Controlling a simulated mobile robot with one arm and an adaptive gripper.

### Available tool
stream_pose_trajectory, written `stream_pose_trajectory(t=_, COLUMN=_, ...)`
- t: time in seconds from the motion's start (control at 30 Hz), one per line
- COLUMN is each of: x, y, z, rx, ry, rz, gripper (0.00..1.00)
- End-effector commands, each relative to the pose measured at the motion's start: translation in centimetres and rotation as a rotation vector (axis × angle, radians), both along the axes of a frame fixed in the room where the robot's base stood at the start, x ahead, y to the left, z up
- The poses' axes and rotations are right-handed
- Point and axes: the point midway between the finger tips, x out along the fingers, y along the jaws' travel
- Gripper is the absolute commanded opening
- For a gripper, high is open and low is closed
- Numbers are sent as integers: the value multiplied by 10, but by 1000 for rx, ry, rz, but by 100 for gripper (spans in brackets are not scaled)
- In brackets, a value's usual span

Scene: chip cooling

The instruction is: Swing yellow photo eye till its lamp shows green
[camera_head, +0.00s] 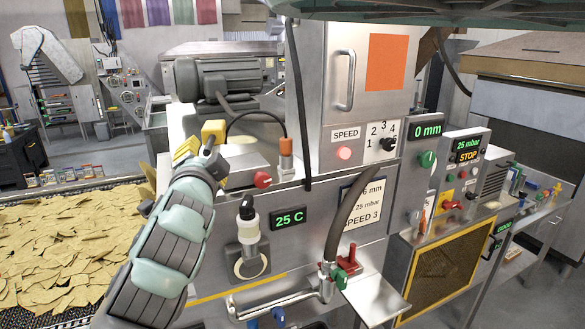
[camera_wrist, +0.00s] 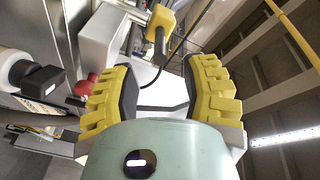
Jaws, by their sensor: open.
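The yellow photo eye (camera_head: 213,131) is a small yellow block on the machine's left side, with a black cable curving to the right. It also shows at the top of the wrist view (camera_wrist: 161,19), on a metal rod. My gripper (camera_head: 200,149) is just below and left of it in the head view, partly overlapping its mount. In the wrist view my gripper (camera_wrist: 162,75) has its two yellow padded fingers spread, with nothing held between them. The photo eye lies beyond the fingertips, apart from them in that view. I cannot make out its lamp or the lamp's colour.
A red knob (camera_head: 262,179) and an orange-topped cylinder (camera_head: 286,147) stand close on the right. A black-and-white fitting (camera_head: 249,220) sticks out lower down. A grey motor (camera_head: 218,78) is behind. Chips (camera_head: 65,240) cover a belt at left.

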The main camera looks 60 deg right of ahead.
Motion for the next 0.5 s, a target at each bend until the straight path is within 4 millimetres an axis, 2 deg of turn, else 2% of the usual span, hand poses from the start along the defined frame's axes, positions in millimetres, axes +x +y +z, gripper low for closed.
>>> stream_pose_trajectory(t=0.17, x=8, y=-8, z=-6, rx=-9, ry=-1, rz=4, gripper=46)
stream_pose_trajectory(t=0.5, x=18, y=-19, z=-6, rx=-7, ry=-1, rz=2, gripper=46)
